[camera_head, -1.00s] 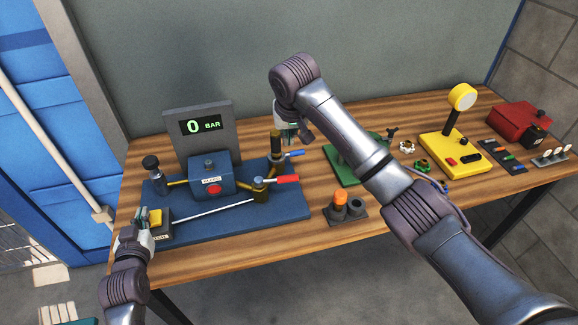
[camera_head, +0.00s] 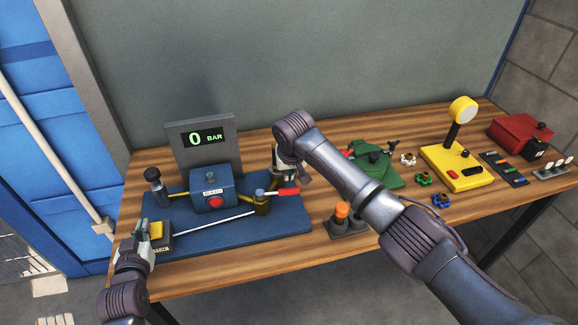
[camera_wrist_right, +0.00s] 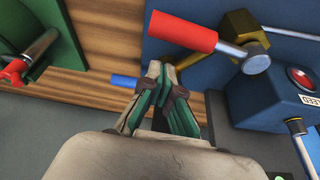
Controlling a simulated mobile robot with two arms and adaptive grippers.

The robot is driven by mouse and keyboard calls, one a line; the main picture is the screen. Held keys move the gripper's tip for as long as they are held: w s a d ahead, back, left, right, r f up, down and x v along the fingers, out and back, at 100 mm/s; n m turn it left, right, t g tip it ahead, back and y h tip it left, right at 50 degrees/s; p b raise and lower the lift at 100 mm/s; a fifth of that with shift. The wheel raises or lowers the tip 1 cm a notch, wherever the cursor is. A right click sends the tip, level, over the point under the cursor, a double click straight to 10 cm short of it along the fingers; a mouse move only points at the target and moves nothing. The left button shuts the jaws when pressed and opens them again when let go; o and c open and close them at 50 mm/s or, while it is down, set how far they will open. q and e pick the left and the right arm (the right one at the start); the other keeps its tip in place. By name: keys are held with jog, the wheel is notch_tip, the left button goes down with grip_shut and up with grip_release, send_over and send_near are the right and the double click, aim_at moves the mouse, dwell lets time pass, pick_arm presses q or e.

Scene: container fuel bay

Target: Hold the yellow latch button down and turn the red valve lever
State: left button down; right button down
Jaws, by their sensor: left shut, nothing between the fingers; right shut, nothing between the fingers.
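The yellow latch button (camera_head: 159,229) sits on a dark block at the front left of the blue baseplate. My left gripper (camera_head: 147,231) is shut at its left edge; I cannot tell whether it presses the button. The red valve lever (camera_head: 287,191) points right from a brass valve (camera_head: 262,204). It also shows in the right wrist view (camera_wrist_right: 182,30), with its valve (camera_wrist_right: 232,35). My right gripper (camera_head: 291,174) is shut and empty just behind the lever in the head view. Its fingertips (camera_wrist_right: 161,72) appear apart from the red handle in the wrist view.
A blue-handled lever (camera_wrist_right: 126,81) lies beside my right fingertips. A gauge (camera_head: 203,138) reads 0 BAR behind the blue box (camera_head: 213,189) with its red button. A green fixture (camera_head: 375,165) and a yellow stand (camera_head: 455,165) are farther right.

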aim_at(292, 191)
jog(key=shift+s+d+f, duration=0.1)
jog(key=shift+s+f, duration=0.05)
jog(key=shift+s, duration=0.4)
jog(key=shift+s+d+f, duration=0.1)
jog(key=shift+s, duration=0.4)
jog(key=shift+s, duration=0.15)
jog(key=shift+s+d+m+h, duration=0.1)
jog(key=shift+s+m+h, duration=0.5)
jog(key=shift+s+m, duration=0.8)
jog(key=shift+s+a+f, duration=0.1)
jog(key=shift+s+a, duration=0.05)
jog(key=shift+s, duration=0.6)
jog(key=shift+s+a, duration=0.1)
jog(key=shift+s, duration=0.6)
jog(key=shift+s+a, duration=0.45)
jog(key=shift+s, duration=0.25)
jog(key=shift+s+a, duration=0.45)
jog(key=shift+s, duration=0.2)
jog(key=shift+s+a, duration=0.45)
jog(key=shift+a, duration=0.15)
jog(key=shift+s+a, duration=0.4)
jog(key=shift+a, duration=0.2)
jog(key=shift+s+a, duration=0.15)
jog(key=shift+a, duration=0.05)
